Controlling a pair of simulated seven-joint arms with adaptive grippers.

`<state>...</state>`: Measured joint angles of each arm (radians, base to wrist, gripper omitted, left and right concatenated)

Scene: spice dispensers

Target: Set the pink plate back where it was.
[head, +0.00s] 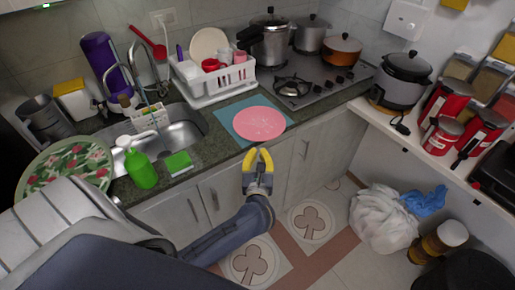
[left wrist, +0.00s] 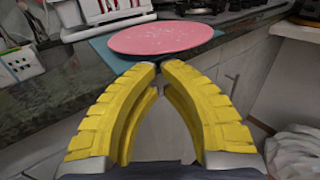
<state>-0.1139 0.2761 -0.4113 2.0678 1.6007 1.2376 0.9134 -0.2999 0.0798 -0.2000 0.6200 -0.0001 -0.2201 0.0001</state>
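The pink plate (head: 259,123) lies over a blue mat (head: 229,113) by the counter's front edge. In the left wrist view the plate (left wrist: 163,38) looks about level, with the mat (left wrist: 102,50) showing around and below its rim. I cannot tell whether it rests fully on the mat. My left gripper (head: 258,150), with yellow fingers, is at the plate's near rim, in front of the counter. In the left wrist view its fingertips (left wrist: 160,66) come together just below the rim, and I see nothing clearly held between them. My right gripper is out of view.
A white dish rack (head: 214,84) stands behind the mat, and the stove (head: 305,84) is to its right. The sink (head: 170,135), a green bottle (head: 140,167) and a green sponge (head: 179,163) are to the left. A flowered plate (head: 66,165) is at far left.

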